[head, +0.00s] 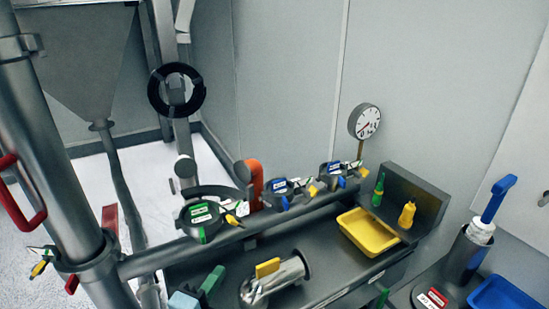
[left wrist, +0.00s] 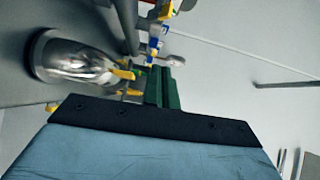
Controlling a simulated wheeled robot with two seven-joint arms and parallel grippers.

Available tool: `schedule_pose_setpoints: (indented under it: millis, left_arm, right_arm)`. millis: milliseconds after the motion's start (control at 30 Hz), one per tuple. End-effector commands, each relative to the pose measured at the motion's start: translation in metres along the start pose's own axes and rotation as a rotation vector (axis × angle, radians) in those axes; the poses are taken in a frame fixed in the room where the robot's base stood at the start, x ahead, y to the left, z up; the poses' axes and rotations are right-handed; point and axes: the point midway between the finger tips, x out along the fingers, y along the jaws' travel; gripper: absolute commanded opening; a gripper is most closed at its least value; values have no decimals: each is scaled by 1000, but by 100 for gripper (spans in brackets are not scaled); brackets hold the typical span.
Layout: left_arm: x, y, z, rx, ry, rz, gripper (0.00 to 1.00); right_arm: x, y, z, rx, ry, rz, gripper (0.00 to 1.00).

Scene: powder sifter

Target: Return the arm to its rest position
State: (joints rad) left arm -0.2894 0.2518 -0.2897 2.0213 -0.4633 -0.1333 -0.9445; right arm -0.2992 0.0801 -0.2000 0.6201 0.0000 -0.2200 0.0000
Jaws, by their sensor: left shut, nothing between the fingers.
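My left gripper (head: 212,279) shows at the bottom left of the head view, with green fingers and a light blue body. Its fingers are shut with nothing between them, and they also show in the left wrist view (left wrist: 163,85). It is beside a shiny metal pipe piece (head: 276,282) with a yellow handle, on its left and apart from it. The rest of my left arm is below the frame. A small green piece (head: 381,299) at the bottom edge may be my right gripper's tip; too little shows to tell.
Several dark ring clamps with coloured tags (head: 201,215) lie along a metal rail. A yellow tray (head: 368,232), a pressure gauge (head: 365,121) and a blue-handled brush (head: 491,207) in a metal holder are to the right. A steel column (head: 45,150) stands at left.

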Motion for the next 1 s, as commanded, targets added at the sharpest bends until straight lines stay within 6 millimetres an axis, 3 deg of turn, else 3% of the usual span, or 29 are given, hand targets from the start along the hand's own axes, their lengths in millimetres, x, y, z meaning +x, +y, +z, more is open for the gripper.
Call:
schedule_pose_setpoints:
  millis: [167, 400, 700, 967, 1000]
  left_arm:
    - [-15, 15, 18, -222, -129, 130, 0]
    - [-77, 59, 39, -763, -477, 439, 0]
    - [-160, 86, 25, -1188, -841, 710, 0]
    - [-216, 90, 6, -1379, -1082, 864, 0]
    - [-215, 100, 6, -1382, -1094, 872, 0]
  right_arm:
    - [0, 0, 0, 0, 0, 0, 0]
    - [0, 0, 0, 0, 0, 0, 0]
    - [0, 0, 0, 0, 0, 0, 0]
    - [0, 0, 1, 0, -1, 0, 0]
    - [2, 0, 1, 0, -1, 0, 0]
